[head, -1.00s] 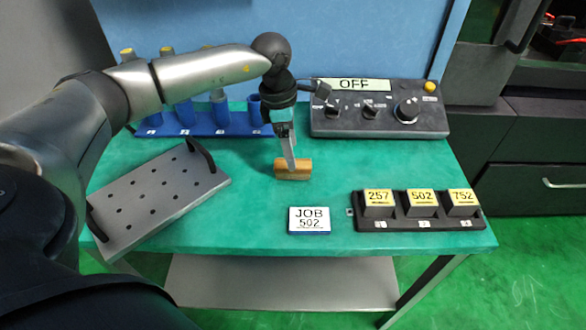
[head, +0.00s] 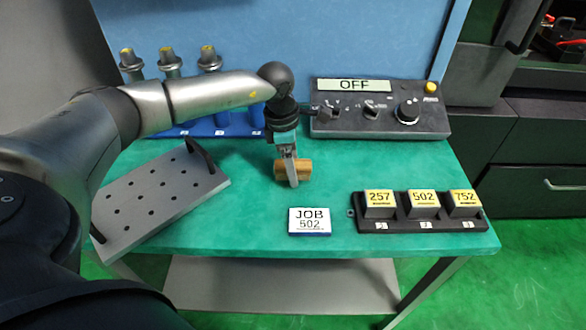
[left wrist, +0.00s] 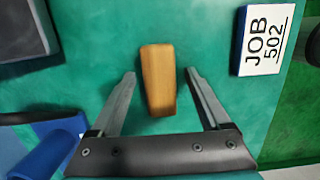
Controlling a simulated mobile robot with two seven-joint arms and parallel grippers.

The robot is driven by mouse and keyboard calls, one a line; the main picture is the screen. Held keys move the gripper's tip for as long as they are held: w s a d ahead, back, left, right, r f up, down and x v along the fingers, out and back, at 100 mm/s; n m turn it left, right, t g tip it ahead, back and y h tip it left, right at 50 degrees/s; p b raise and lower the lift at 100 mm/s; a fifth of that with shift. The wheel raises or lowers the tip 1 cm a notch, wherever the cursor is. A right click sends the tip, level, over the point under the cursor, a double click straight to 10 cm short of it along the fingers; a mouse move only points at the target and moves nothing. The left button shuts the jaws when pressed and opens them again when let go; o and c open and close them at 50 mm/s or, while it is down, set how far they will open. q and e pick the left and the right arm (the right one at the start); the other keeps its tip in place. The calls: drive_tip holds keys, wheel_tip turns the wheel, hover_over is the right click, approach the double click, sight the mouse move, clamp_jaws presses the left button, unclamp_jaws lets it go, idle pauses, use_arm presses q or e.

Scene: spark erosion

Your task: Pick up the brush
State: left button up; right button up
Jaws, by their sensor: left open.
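The brush shows as a light wooden block (head: 306,169) on the green table, in the middle of the head view. In the left wrist view its wooden body (left wrist: 158,78) lies between and just beyond the two fingers, with clear gaps on both sides. My left gripper (head: 292,184) points down at the brush and hides part of it in the head view. In the left wrist view the gripper (left wrist: 158,85) is open and empty, its fingers on either side of the brush. Bristles cannot be made out. My right gripper is not in view.
A JOB 502 card (head: 309,221) lies in front of the brush. A black holder (head: 400,224) with numbered blocks stands at right. A control box (head: 330,126) reading OFF is behind. A perforated metal plate (head: 130,215) lies left, near a blue rack (head: 200,130).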

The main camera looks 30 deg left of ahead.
use_arm(q)
drive_tip(key=shift+f, duration=0.15)
clamp_jaws()
idle(0.8)
